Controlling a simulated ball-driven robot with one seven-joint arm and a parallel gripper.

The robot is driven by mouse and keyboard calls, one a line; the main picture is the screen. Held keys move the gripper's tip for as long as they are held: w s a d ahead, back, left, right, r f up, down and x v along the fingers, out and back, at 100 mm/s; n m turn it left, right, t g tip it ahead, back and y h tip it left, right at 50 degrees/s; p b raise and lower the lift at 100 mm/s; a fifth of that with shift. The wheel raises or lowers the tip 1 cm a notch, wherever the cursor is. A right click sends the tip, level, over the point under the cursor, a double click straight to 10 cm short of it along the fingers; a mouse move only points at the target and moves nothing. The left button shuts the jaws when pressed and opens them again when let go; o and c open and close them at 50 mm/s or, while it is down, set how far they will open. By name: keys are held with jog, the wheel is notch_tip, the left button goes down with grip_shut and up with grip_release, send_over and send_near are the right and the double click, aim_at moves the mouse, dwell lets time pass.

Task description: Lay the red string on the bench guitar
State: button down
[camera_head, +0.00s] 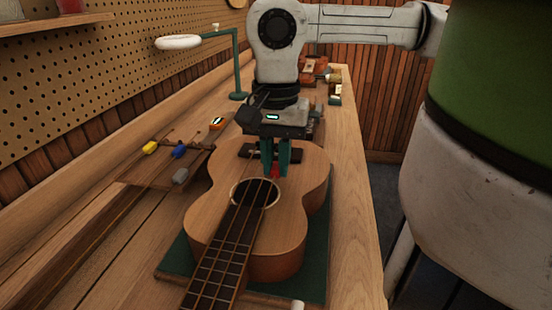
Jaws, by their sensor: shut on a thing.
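The bench guitar (290,225) lies face up on a green mat (318,285), its neck toward the near edge of the view. My gripper (274,168) points down over the guitar's body, close to the dark bridge (252,150) and behind the sound hole. Its teal fingers are shut on the red string's red end (275,172). I see only this small red part; the rest of the string is hidden or too thin to make out. I cannot tell whether the red end touches the guitar top.
A rack (135,180) left of the guitar bears yellow (150,147), blue (178,151) and grey (181,176) pieces. A small orange device (217,123) and a teal lamp (238,70) stand behind. Another small instrument (314,72) is at the far end.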

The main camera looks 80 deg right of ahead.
dwell(0.4)
jog(key=c, duration=0.7)
grip_release()
jog(key=shift+r, duration=0.15)
jog(key=shift+r+p, duration=2.2)
jog(key=shift+r, duration=1.2)
jog(key=shift+s, duration=0.1)
